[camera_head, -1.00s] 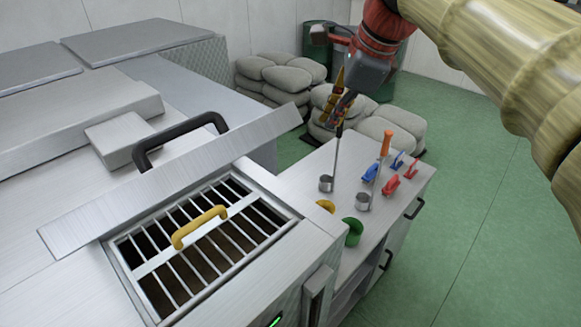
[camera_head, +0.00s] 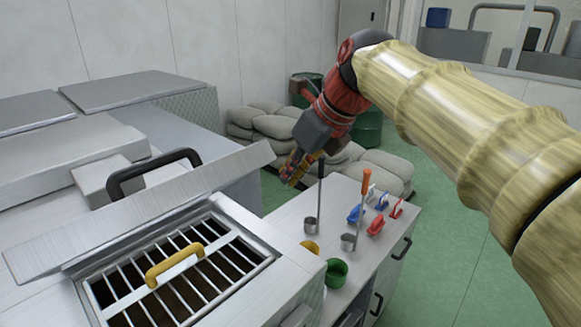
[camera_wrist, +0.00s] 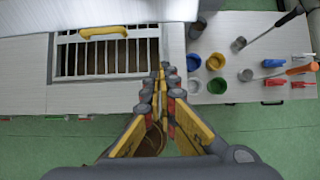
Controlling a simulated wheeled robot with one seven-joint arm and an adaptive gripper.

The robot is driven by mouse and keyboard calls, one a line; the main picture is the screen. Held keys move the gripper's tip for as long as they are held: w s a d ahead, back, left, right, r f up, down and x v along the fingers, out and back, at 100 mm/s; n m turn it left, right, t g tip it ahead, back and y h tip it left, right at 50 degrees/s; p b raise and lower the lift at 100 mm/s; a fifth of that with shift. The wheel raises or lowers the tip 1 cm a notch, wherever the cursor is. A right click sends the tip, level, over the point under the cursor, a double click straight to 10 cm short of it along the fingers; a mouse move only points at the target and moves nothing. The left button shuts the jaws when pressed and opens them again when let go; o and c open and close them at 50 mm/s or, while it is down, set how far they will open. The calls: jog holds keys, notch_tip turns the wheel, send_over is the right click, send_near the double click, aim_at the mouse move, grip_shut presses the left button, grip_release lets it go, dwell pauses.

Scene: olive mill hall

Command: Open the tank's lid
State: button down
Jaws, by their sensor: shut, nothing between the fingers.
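The tank (camera_head: 222,310) is a grey metal box. Its top opening holds a barred grate with a yellow handle (camera_head: 175,263), which also shows in the wrist view (camera_wrist: 103,32). The lid (camera_head: 150,205) is a flat grey plate tilted up behind the opening, leaving the grate exposed. A black handle (camera_head: 150,168) rises behind the lid's upper edge. My gripper (camera_head: 291,178) is shut and empty, right of the lid and apart from it. In the wrist view my fingertips (camera_wrist: 163,74) meet just right of the grate's lower right corner.
Right of the tank, a side counter (camera_head: 290,220) bears ladles, a green cup (camera_head: 336,273), a yellow cup (camera_head: 310,246), and blue and red tools. Grey sacks (camera_head: 385,170) are stacked behind. Green floor (camera_head: 450,280) is free at right.

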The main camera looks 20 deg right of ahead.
jog(key=w+a+f, duration=0.2)
jog(key=w+a, duration=0.1)
jog(key=w, duration=0.2)
jog(key=shift+f, duration=0.15)
dwell(0.4)
